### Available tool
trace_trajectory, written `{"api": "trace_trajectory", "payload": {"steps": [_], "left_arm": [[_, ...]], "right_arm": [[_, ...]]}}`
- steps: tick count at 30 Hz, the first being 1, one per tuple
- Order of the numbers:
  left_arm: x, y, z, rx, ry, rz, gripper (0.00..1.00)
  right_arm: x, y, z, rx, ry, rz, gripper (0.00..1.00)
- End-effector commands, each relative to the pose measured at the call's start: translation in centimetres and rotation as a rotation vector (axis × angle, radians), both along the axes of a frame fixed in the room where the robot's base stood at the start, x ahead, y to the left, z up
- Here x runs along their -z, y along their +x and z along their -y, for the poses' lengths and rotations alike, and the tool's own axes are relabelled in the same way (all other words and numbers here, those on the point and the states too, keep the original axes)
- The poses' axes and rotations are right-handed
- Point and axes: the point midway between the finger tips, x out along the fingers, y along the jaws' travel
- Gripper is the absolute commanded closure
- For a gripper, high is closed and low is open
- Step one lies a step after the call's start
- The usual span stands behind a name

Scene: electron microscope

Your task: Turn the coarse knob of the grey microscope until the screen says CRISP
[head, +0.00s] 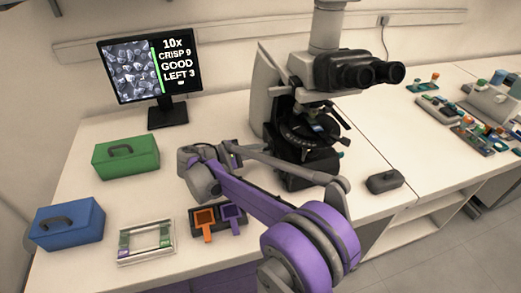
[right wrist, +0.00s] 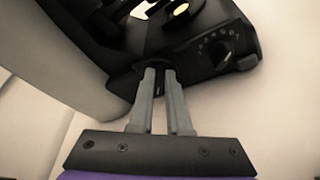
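The grey microscope (head: 264,90) stands at the back of the white table, with black eyepieces and a dark stage. The screen (head: 127,72) on its left reads 10x, CRISP 9, GOOD, LEFT 3. My right gripper (head: 256,148) reaches the left side of the microscope's lower body. In the right wrist view, its two grey fingers (right wrist: 161,75) stand close together, with a narrow gap, around a small dark part, apparently the coarse knob (right wrist: 157,64). The fingertips partly hide it. A marked dial (right wrist: 225,52) sits right of them on the black base. My left gripper is out of view.
A green box (head: 126,157) and a blue box (head: 67,223) stand at the left. A slide rack (head: 146,242) and a dark tray with orange and purple holders (head: 206,222) lie in front. A small dark block (head: 383,181) sits right of the microscope.

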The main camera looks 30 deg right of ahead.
Motion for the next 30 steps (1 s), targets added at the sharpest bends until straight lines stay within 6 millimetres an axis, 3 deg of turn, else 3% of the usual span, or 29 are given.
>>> {"api": "trace_trajectory", "payload": {"steps": [1,4,14,17,30], "left_arm": [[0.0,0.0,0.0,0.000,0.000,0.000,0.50],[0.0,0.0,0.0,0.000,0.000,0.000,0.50],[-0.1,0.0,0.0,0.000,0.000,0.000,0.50],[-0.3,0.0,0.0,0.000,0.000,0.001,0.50],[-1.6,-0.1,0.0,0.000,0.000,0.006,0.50]], "right_arm": [[0.0,0.0,0.0,0.000,0.000,0.000,0.74],[0.0,0.0,0.0,0.000,0.000,0.000,0.56],[-0.1,0.0,-0.3,0.000,0.000,-0.001,0.56],[-0.4,0.0,-1.2,-0.002,0.001,0.000,0.56],[-2.8,-0.2,-9.0,-0.002,0.001,0.000,0.56]]}}
